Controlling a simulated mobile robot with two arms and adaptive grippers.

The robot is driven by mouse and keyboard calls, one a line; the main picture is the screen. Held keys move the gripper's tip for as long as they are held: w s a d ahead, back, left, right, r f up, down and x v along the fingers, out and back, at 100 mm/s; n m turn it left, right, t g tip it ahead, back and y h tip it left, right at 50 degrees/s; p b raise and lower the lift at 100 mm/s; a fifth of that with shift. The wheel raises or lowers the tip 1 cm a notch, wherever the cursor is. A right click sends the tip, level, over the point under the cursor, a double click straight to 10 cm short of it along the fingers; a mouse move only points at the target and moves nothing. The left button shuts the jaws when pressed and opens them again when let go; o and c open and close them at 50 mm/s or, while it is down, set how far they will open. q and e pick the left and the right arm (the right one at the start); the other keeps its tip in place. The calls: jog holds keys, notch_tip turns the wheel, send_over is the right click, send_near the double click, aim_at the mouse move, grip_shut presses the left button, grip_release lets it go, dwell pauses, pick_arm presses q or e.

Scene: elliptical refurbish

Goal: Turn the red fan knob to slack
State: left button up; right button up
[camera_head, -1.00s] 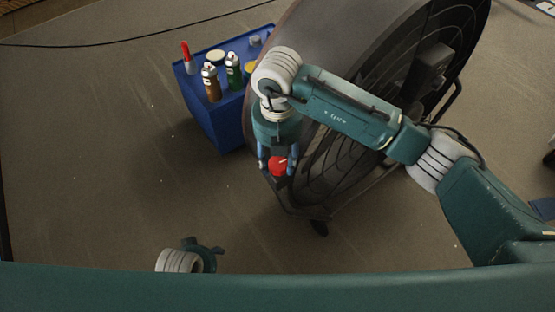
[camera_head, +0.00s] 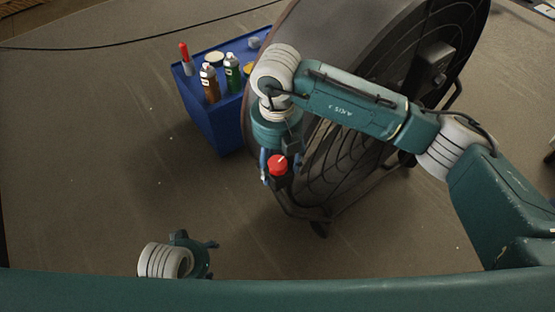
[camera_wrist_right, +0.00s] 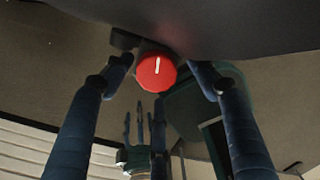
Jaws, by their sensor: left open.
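The red fan knob (camera_head: 277,165) is round with a white pointer line. It sits on a dark box at the near edge of the big fan (camera_head: 340,150). In the head view its line points up and right. In the right wrist view the knob (camera_wrist_right: 157,74) is between the two fingers of my right gripper (camera_wrist_right: 160,72), with a visible gap on each side. My left gripper (camera_head: 202,245) is open and empty at the lower left, away from the knob.
A blue cart (camera_head: 212,118) behind and left of the knob carries spray cans (camera_head: 210,82), a red-topped item (camera_head: 186,58) and tins. The fan's dark housing rises right beside my right gripper. The floor (camera_head: 90,150) to the left is clear. A black cable crosses the back.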

aim_at(278, 165)
jog(key=shift+w+r, duration=0.1)
jog(key=shift+r, duration=0.25)
notch_tip(278, 165, up, 7)
jog(key=shift+r, duration=0.2)
dwell(0.4)
